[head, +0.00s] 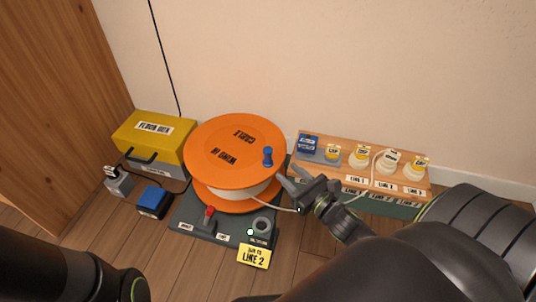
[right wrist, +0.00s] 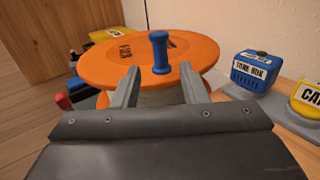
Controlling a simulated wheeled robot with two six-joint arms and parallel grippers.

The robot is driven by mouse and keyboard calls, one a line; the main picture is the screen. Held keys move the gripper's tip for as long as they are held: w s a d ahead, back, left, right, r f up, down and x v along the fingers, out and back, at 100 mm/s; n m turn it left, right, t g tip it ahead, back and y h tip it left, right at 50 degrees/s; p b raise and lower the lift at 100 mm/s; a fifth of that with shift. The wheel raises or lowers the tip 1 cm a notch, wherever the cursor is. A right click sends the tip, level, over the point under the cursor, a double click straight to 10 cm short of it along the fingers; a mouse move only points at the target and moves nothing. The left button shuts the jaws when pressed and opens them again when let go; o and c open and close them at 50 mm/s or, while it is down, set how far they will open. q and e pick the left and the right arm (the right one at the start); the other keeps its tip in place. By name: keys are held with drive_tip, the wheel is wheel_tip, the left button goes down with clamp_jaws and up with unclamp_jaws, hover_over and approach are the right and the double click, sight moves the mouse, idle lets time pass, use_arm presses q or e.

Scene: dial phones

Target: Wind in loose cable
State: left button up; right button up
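The orange cable reel (head: 233,150) lies flat on a dark base (head: 197,229), with white cable wound under its top disc. A blue crank knob (head: 267,157) stands on the disc near its right edge. My right gripper (head: 282,180) is open beside the reel's right edge. In the right wrist view the blue knob (right wrist: 160,52) shows beyond and between its two fingers (right wrist: 159,84), apart from them. A loose white cable (head: 283,208) leaves the reel's lower side and runs right, behind my gripper, towards the line sockets. My left arm (head: 100,280) shows at the lower left; its gripper is out of view.
A red lever (head: 209,214), a grey ring (head: 262,225) and a yellow "LINE 2" tag (head: 254,256) are on or by the base. A yellow box (head: 152,141) and blue block (head: 154,200) stand left. A wooden socket shelf (head: 313,148) stands right, against the wall.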

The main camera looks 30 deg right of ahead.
sight(270, 156)
drive_tip(key=w, duration=0.3)
drive_tip(key=w+p, duration=0.1)
drive_tip(key=w, duration=0.2)
drive_tip(key=w+a, duration=0.1)
drive_tip(key=w, duration=0.3)
drive_tip(key=shift+p, duration=0.4)
clamp_jaws()
